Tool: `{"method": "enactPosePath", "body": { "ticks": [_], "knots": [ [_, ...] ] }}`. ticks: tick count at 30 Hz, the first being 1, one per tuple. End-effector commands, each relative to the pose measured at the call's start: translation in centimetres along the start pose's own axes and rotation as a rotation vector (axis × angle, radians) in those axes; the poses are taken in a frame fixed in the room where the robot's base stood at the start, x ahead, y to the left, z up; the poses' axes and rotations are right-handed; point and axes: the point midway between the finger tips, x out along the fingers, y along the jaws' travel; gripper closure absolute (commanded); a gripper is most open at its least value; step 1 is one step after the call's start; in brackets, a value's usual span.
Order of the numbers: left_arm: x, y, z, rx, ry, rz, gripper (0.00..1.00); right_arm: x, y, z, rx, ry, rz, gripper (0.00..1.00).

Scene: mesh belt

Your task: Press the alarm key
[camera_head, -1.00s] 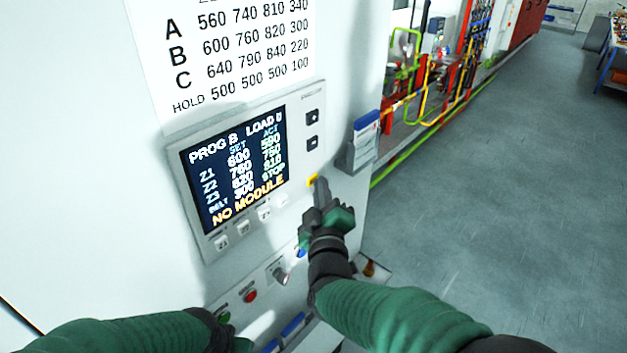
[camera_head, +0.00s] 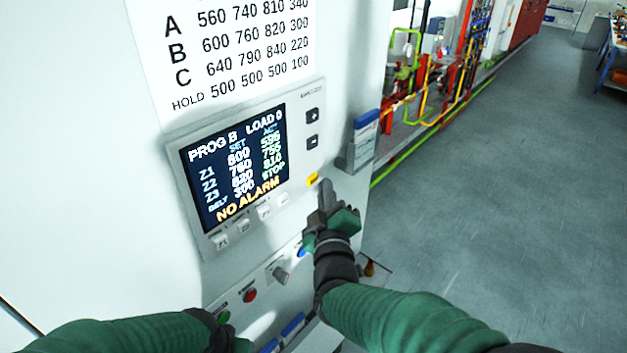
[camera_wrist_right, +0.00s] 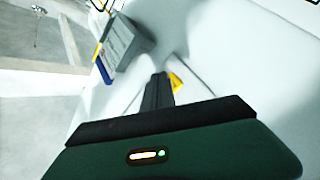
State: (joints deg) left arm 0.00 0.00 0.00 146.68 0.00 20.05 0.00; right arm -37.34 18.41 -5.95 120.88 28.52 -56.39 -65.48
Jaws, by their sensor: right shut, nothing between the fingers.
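The yellow key (camera_head: 313,179) sits at the lower right corner of the control panel, below two dark keys. I take it for the alarm key; its label is too small to read. It also shows in the right wrist view (camera_wrist_right: 175,82), just beyond the fingertips. The panel screen (camera_head: 236,166) reads "PROG B", "LOAD 0" and "NO ALARM". My right gripper (camera_head: 325,190) is shut and empty, its tips just below and right of the yellow key, seemingly apart from it. My left gripper (camera_head: 238,342) is at the bottom edge, mostly hidden by its arm.
A row of pale keys (camera_head: 243,225) runs under the screen. Below are a knob (camera_head: 281,275), a red button (camera_head: 250,295) and a green button (camera_head: 224,317). A grey holder with blue-topped contents (camera_head: 364,140) is right of the panel. Open floor lies further right.

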Motion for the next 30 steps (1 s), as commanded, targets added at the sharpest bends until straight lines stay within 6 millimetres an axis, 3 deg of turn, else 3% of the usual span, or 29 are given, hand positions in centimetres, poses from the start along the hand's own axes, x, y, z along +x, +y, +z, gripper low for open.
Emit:
{"method": "enactPosePath", "body": {
  "ticks": [7,21,30],
  "knots": [
    [0.1,0.0,0.0,0.000,0.000,0.000,0.64,-0.3,0.2,0.3,0.000,-0.001,0.000,1.00],
    [1.0,0.0,0.2,0.000,0.000,0.000,0.64,-3.3,2.4,2.5,0.001,-0.001,0.001,1.00],
    [1.0,0.0,0.2,0.000,0.000,0.000,0.64,-3.4,2.5,2.6,0.001,-0.001,0.000,1.00]
  ]
}}
